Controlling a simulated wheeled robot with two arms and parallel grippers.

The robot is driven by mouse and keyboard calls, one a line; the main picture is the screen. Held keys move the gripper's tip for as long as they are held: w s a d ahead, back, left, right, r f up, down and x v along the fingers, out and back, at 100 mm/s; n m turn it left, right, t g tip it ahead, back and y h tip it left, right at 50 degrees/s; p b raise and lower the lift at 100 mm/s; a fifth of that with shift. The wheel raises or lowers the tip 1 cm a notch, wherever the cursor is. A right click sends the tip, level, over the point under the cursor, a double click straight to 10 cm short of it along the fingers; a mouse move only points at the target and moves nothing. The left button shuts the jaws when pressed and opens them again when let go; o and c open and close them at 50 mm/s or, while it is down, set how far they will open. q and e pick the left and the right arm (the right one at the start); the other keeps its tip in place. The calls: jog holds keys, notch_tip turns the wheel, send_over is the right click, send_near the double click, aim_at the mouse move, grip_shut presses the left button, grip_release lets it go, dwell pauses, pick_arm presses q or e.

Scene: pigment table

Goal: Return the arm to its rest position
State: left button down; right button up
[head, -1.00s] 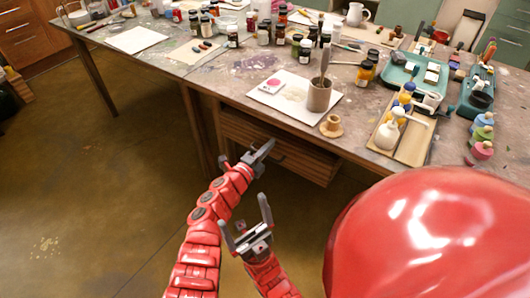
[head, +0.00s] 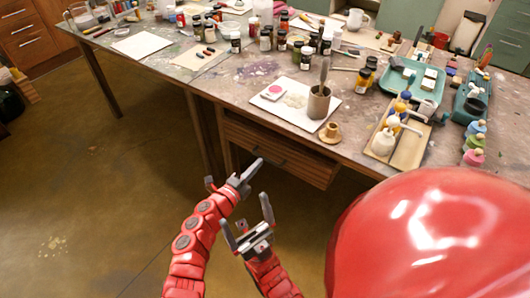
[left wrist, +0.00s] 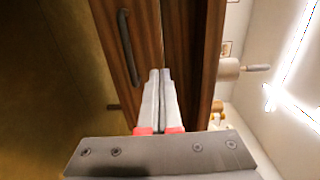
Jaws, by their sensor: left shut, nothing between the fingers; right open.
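My left gripper (head: 256,165) is shut and empty. It hangs in front of the table's wooden drawer (head: 280,153), below the tabletop. In the left wrist view its two fingers (left wrist: 160,75) are together in front of the wooden drawer front, beside the dark handle (left wrist: 127,45). I cannot tell whether they touch the wood. My right gripper (head: 246,210) is open and empty, lower and close by the left one, with its fingers spread upward.
The table (head: 240,88) holds several dark jars, a cup (head: 319,101) with a tool on a white sheet, a wooden stand (head: 330,132), a wooden tray (head: 408,153) with bottles, and a teal tray (head: 425,88). The floor (head: 90,190) at left is clear.

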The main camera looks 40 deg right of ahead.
pick_arm(q)
jog(key=v, duration=0.6)
jog(key=shift+p, duration=0.4)
jog(key=shift+a, duration=0.1)
